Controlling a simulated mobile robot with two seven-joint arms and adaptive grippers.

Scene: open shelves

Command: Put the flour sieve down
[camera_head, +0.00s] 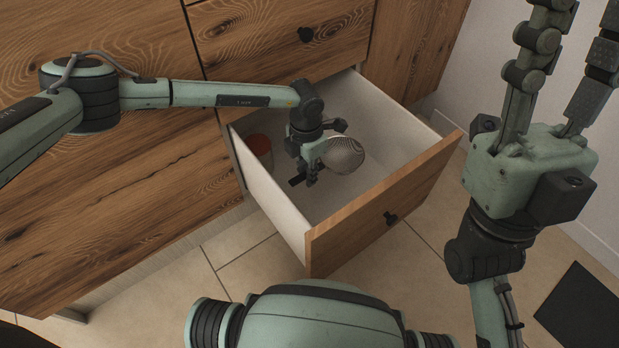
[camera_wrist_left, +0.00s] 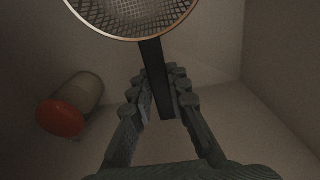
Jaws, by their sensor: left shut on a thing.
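The flour sieve (camera_head: 343,154) has a round mesh bowl with a thin rim and a dark flat handle. My left gripper (camera_head: 308,178) is shut on its handle, over the open drawer (camera_head: 283,205). In the left wrist view the sieve's mesh (camera_wrist_left: 130,14) is at the top, and its handle (camera_wrist_left: 153,60) runs down between the fingers of my left gripper (camera_wrist_left: 163,100). I cannot tell whether the sieve touches the drawer floor. My right gripper (camera_head: 570,60) is raised at the upper right, empty, its fingers spread apart.
A jar with a red lid (camera_head: 258,146) is at the left in the drawer; it lies tilted in the left wrist view (camera_wrist_left: 70,108). The drawer floor right of the sieve looks clear. Wooden fronts (camera_head: 280,40) stand behind. A dark mat (camera_head: 583,308) lies on the tiled floor.

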